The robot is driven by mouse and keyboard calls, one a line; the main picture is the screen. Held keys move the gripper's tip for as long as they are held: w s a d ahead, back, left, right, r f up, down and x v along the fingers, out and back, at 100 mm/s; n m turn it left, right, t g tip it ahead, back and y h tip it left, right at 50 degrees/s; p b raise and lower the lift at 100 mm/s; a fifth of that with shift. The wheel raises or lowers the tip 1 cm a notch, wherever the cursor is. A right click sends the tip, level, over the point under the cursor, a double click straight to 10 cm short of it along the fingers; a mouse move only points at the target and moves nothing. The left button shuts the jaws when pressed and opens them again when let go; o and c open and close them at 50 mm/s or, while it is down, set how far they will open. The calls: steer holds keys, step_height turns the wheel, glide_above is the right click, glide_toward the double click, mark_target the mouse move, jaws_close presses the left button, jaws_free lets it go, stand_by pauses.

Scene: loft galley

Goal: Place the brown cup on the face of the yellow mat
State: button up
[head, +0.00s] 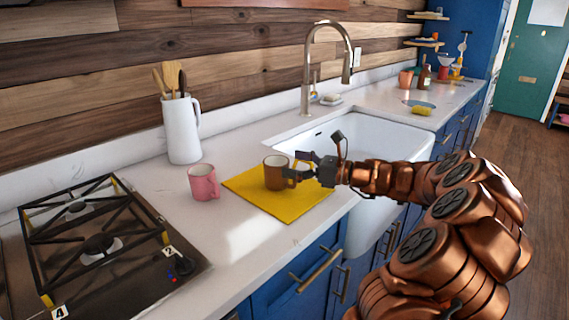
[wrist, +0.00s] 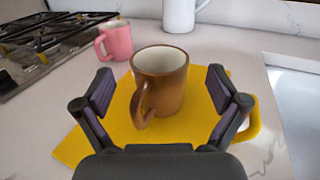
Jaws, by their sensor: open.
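The brown cup (head: 276,172) stands upright on the yellow mat (head: 285,206), on the counter between the stove and the sink. In the wrist view the brown cup (wrist: 163,80) shows its white inside, and its handle points toward my gripper. The yellow mat (wrist: 80,146) spreads under it. My gripper (head: 299,171) is at the cup's right side in the head view. In the wrist view my gripper (wrist: 163,92) is open, with one finger on each side of the cup and a gap at both sides.
A pink mug (head: 203,182) stands just left of the mat. A white pitcher (head: 182,130) with utensils stands behind it. The stove (head: 90,250) is at left, and the white sink (head: 385,128) with a tall faucet (head: 308,70) is at right. Counter in front of the pink mug is clear.

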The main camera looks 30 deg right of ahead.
steer(key=v, duration=0.9)
steer(key=shift+s, duration=0.1)
stand_by(0.6)
